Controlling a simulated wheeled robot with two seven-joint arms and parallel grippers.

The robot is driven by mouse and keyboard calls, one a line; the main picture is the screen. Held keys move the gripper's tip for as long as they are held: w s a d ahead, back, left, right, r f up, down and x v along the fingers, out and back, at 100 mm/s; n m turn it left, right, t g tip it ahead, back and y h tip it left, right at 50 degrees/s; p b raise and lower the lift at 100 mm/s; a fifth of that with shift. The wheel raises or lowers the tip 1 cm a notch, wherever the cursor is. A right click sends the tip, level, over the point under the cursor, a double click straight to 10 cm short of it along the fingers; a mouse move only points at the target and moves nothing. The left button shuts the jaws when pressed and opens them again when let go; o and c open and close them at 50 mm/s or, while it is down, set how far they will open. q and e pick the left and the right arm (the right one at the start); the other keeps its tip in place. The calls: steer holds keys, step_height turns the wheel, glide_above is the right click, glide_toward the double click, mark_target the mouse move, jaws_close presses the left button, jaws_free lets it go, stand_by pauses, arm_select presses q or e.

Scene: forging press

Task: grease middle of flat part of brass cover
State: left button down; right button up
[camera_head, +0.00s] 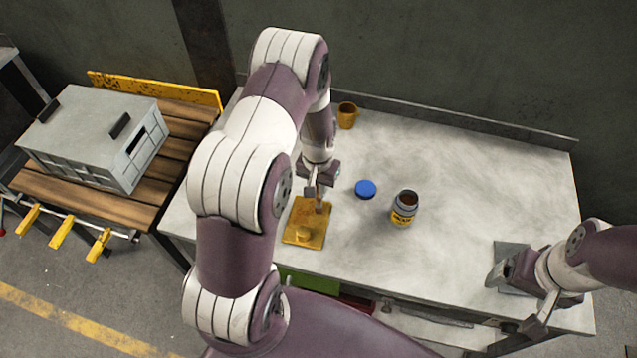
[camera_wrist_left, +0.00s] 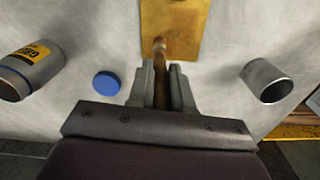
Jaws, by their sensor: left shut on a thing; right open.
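The brass cover (camera_head: 305,224) is a flat yellow plate with a round knob near its front end, lying on the grey table. It also shows at the top of the left wrist view (camera_wrist_left: 185,28). My left gripper (camera_head: 318,192) is shut on a thin brown brush (camera_wrist_left: 159,65) above the cover's far part. The brush tip (camera_wrist_left: 159,42) points at the plate; I cannot tell whether it touches. The open grease jar (camera_head: 404,208) stands to the right with brown grease inside; its blue lid (camera_head: 366,189) lies beside it. My right gripper (camera_head: 519,293) is at the table's right front.
A grey cup (camera_wrist_left: 266,80) shows in the left wrist view. A grey case (camera_head: 95,135) sits on a wooden bench at left. The table's right middle is clear.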

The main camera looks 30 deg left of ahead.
arm_select(q)
steer(key=shift+w+a, duration=0.1)
steer(key=shift+w, duration=0.15)
steer(key=shift+s, duration=0.35)
steer(key=shift+w, duration=0.5)
steer(key=shift+r, duration=0.15)
